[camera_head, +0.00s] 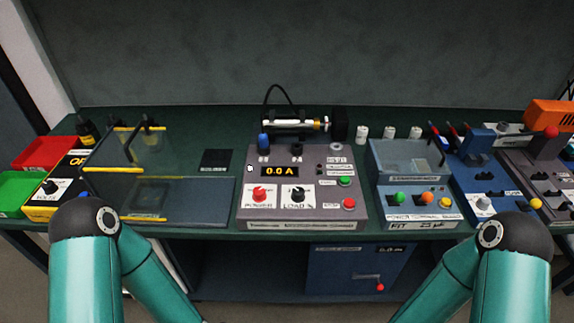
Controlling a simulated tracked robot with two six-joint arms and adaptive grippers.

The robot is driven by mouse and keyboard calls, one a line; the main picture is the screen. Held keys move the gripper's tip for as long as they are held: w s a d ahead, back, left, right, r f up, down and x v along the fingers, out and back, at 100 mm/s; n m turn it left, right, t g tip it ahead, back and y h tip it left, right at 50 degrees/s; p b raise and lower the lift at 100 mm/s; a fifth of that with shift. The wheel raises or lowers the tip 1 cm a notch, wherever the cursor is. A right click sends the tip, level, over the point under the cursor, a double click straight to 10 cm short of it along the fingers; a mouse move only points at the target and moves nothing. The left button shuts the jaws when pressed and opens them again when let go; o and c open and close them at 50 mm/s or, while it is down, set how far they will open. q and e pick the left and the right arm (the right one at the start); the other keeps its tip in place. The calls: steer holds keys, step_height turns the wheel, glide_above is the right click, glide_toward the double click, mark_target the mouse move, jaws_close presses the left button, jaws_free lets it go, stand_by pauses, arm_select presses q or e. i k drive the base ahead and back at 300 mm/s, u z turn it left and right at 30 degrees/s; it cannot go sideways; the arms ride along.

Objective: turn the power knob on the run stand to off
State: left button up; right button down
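The run stand (322,165) is a grey sloped console in the middle of the green bench. The red power knob (260,195) sits on a white label at the front left of the panel. A black load knob (297,195) is to its right. A green button (345,181) and a red button (349,203) are at the panel's right. The knob's exact pointer direction is too small to read. My two teal arms show at the bottom left and right; both grippers are outside the picture.
A clear-shielded fixture with yellow-marked edges (190,215) is left of the stand. Red (45,152) and green bins (22,191) are at far left. A blue-grey test box (417,206) stands close on the right. A pump tube assembly (290,125) lies behind the console.

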mark_target(259, 195)
steer(key=z, duration=1.7)
steer(key=i, duration=0.1)
steer(key=u, duration=3.05)
steer(key=k, duration=0.75)
steer(key=z, duration=0.15)
steer(key=i, duration=1.15)
steer(key=z, duration=0.05)
